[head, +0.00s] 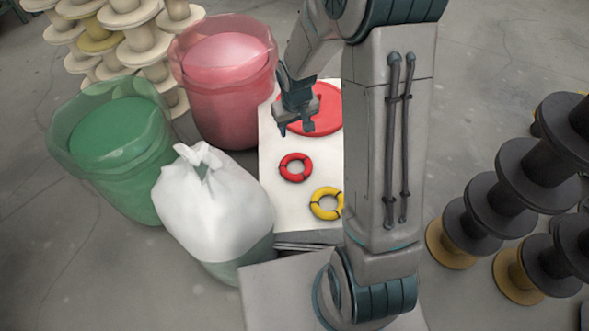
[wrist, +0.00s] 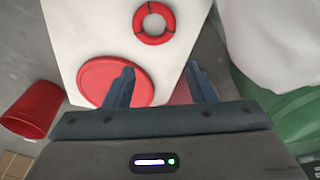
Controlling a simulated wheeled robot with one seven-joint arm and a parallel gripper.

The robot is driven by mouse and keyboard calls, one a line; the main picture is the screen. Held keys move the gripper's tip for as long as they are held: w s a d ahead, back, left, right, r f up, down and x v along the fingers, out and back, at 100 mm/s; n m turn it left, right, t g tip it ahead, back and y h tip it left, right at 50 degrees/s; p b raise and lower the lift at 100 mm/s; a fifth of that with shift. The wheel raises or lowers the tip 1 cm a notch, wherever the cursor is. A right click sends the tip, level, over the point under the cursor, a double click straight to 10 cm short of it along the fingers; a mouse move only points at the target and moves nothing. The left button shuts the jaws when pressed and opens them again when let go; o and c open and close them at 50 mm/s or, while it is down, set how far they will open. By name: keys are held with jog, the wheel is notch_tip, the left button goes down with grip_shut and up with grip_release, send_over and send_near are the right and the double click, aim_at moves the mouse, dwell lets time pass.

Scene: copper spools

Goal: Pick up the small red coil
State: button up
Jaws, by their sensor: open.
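The small red coil (head: 295,167) is a ring with a few dark bands, lying flat on a white table (head: 272,205). In the wrist view the red coil (wrist: 154,22) is near the top, beyond my fingertips. My gripper (head: 299,127) is open and empty, above the table between the coil and a flat red disc (head: 322,108). In the wrist view my gripper (wrist: 160,70) shows two spread fingers, one overlapping the disc. The coil is fully visible and apart from the fingers.
A yellow coil (head: 326,203) lies on the table nearer, partly hidden by my arm. A red bin (head: 224,80), a green bin (head: 120,145) and a white bag (head: 212,205) stand left of the table. Dark spools (head: 500,190) are stacked at right.

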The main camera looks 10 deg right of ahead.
jog(key=b, duration=0.7)
send_over(285, 170)
jog(key=s, duration=0.2)
jog(key=shift+n+y, duration=0.3)
jog(key=shift+n, duration=0.1)
jog(key=f, duration=2.2)
jog(key=shift+w+d+f, duration=0.1)
jog(key=shift+w+f, duration=0.15)
jog(key=shift+f, duration=0.15)
jog(key=shift+w+f+b, duration=0.25)
jog(key=shift+f+b, duration=0.1)
jog(key=shift+f, duration=0.7)
jog(key=shift+w+f+b, duration=0.25)
jog(key=shift+f+b, duration=0.15)
jog(key=shift+f, duration=0.6)
jog(key=shift+w+f+b, duration=0.25)
jog(key=shift+f+b, duration=0.1)
jog(key=shift+f, duration=0.7)
jog(key=shift+r, duration=0.1)
grip_shut()
